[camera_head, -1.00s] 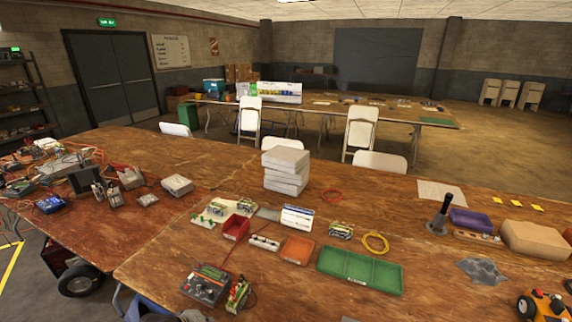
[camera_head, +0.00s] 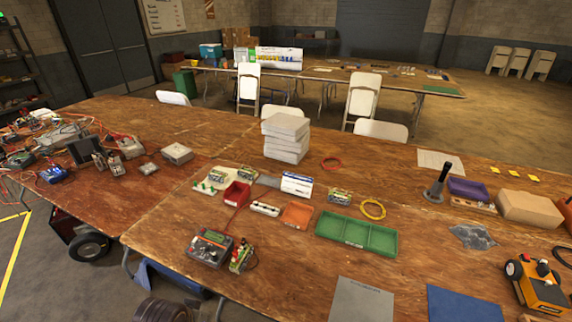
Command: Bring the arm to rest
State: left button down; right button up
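Neither of my arms shows in the head view, and neither gripper can be seen. The wooden table (camera_head: 270,262) in front of me is in view up to its near left edge. On it stand a black meter-like box (camera_head: 209,247) beside a small green circuit board (camera_head: 241,256), a green compartment tray (camera_head: 356,234), a red bin (camera_head: 236,194), an orange tray (camera_head: 297,214) and a stack of white boxes (camera_head: 286,138).
A grey mat (camera_head: 361,300) and a blue mat (camera_head: 464,305) lie at the near edge. A yellow-orange wheeled robot (camera_head: 540,288) stands at the right. A black upright handle (camera_head: 437,183) and a cardboard box (camera_head: 530,209) stand behind it. Cables and devices crowd the left table (camera_head: 125,190).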

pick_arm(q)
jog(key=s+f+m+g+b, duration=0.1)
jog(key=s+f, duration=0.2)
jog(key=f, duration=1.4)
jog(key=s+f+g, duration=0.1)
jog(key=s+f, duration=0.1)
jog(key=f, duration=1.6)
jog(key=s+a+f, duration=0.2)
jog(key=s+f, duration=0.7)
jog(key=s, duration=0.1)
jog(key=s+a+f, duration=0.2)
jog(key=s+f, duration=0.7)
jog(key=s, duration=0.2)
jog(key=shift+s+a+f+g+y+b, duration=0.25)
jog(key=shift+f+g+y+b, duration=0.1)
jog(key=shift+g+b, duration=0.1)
